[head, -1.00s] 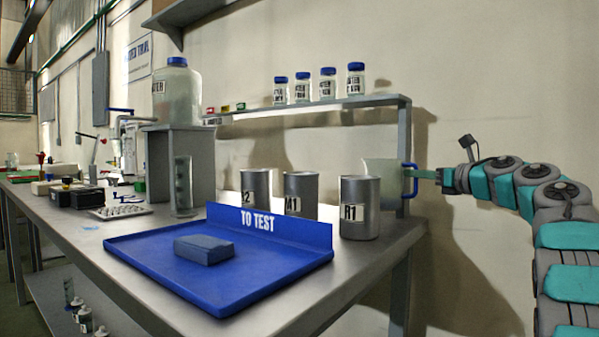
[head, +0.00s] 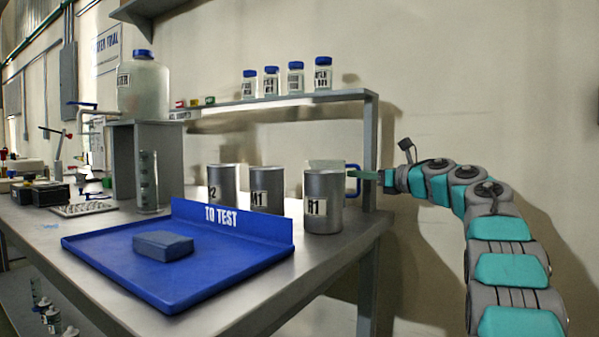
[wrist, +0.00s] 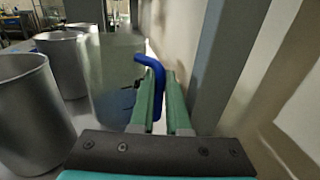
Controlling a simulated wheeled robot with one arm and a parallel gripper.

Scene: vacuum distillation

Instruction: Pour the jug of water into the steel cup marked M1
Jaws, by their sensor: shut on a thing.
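The jug (head: 327,163) is clear with a blue handle (head: 354,180). In the head view it is mostly hidden behind the steel cup R1 (head: 323,212). My gripper (head: 371,176) is shut on the handle from the right. In the wrist view my green fingers (wrist: 160,105) are on either side of the blue handle (wrist: 157,75), and the jug (wrist: 112,90) looks upright. I cannot tell its water level or whether it touches the bench. The steel cup M1 (head: 266,178) stands left of R1, upright, partly behind the blue tray's back wall.
Another steel cup (head: 222,176), its label partly hidden, stands left of M1. The blue tray (head: 110,258) holds a blue-grey block (head: 162,245). A shelf post (head: 370,150) stands close to my gripper; several blue-capped bottles (head: 295,80) are on the shelf above.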

